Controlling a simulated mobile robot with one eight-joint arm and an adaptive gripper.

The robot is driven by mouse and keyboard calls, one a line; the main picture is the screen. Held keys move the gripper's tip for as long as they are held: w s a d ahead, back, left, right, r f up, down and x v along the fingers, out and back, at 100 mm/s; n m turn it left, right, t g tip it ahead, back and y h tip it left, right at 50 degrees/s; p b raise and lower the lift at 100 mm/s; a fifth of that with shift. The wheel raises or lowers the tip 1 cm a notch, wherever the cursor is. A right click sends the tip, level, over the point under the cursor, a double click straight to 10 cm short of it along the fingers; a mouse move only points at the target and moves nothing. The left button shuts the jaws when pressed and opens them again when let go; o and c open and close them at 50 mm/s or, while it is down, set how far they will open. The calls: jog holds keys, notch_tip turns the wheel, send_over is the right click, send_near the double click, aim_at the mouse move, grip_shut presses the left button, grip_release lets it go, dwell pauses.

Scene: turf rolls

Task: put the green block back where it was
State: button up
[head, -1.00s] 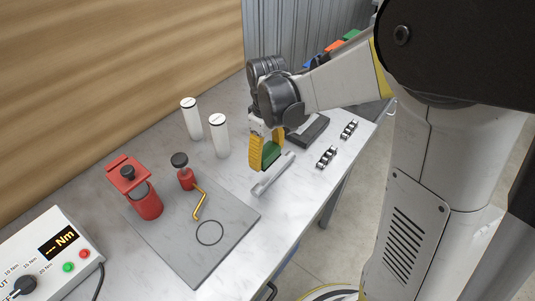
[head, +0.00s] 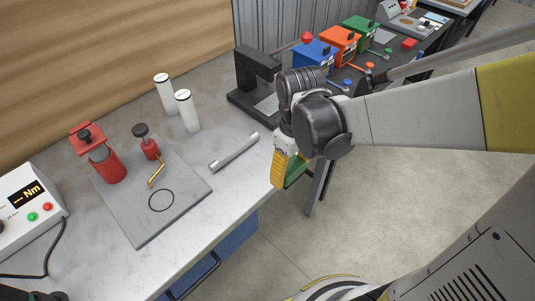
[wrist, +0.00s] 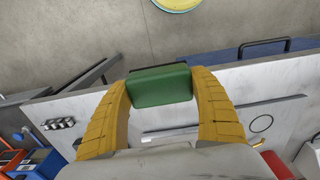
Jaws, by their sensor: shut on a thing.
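My gripper (head: 285,176) is shut on the green block (head: 295,171), with one yellow finger on each side of it. In the wrist view the green block (wrist: 160,86) sits level between the two fingertips. In the head view the block appears at the front edge of the grey-white table (head: 95,262), partly covered by a finger. It is held up, and nothing shows touching it from below. A grey bar (head: 234,151) lies on the table to the left of my gripper.
A grey plate (head: 140,215) carries red devices (head: 108,165), a yellow hex key (head: 157,172) and a black ring (head: 161,200). Two white cylinders (head: 187,112) and a black stand (head: 255,85) are behind. Blue, orange and green boxes (head: 340,42) stand on a dark bench. Open floor lies right.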

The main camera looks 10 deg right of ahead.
jog(key=b, duration=0.4)
send_over(251, 183)
notch_tip(251, 183, down, 7)
jog(key=shift+d+r, duration=0.1)
jog(key=shift+f+b, duration=0.75)
jog(key=shift+f, duration=1.3)
jog(key=shift+f, duration=0.1)
jog(key=shift+f, duration=0.15)
jog(key=o, duration=1.4)
jog(key=shift+r, duration=0.2)
